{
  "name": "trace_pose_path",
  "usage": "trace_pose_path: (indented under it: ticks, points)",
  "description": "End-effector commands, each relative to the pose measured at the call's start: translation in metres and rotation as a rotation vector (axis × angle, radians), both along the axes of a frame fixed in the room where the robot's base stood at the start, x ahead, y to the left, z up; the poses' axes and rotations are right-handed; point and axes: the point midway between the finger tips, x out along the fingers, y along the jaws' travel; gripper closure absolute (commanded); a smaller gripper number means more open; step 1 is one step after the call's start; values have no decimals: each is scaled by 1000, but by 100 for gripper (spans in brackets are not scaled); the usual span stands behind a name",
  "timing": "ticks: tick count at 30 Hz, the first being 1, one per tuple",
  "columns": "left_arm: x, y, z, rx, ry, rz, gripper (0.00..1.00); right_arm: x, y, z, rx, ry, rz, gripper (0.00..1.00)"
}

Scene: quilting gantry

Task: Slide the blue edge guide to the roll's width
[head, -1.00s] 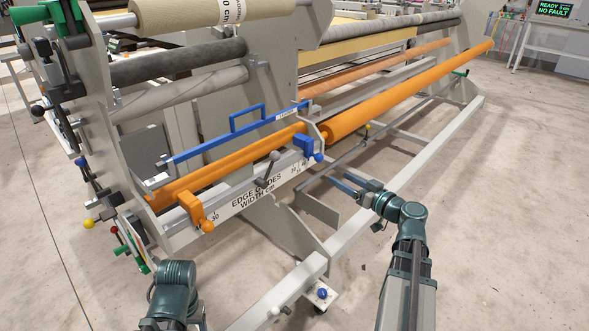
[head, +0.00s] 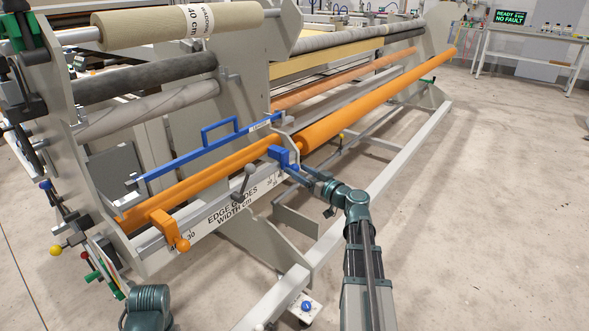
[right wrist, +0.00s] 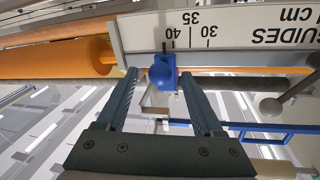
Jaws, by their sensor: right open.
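The blue edge guide (head: 285,158) sits on the far end of the white edge-guide rail (head: 222,216), just before the long orange roller. In the right wrist view its rounded blue knob (right wrist: 163,73) is beside the printed 40 on the upside-down scale. My right gripper (head: 297,178) is open, with its fingers on either side of the blue knob in the wrist view; I cannot tell whether they touch it. The beige roll (head: 165,27) hangs at the upper left, with a label that appears to read 40 cm.
An orange edge guide (head: 167,226) sits at the rail's near end. A grey-knobbed lever (head: 246,180) stands on the rail between the guides. A blue bar with a handle (head: 219,130) runs behind. A pale lower beam (head: 335,236) crosses below my right arm. Floor at right is clear.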

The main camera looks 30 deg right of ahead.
Motion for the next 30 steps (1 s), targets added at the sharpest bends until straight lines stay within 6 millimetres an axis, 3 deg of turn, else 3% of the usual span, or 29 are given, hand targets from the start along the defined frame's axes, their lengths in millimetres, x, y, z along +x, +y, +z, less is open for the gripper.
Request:
trace_pose_path:
  ticks: [6, 18, 30]
  points:
    - [0, 0, 0, 0, 0, 0, 31, 22, 4, 0, 0, 0, 1, 31]
    - [0, 0, 0, 0, 0, 0, 31, 26, 5, 0, 0, 0, 0, 31]
    - [0, 0, 0, 0, 0, 0, 31, 26, 4, 0, 0, 0, -2, 100]
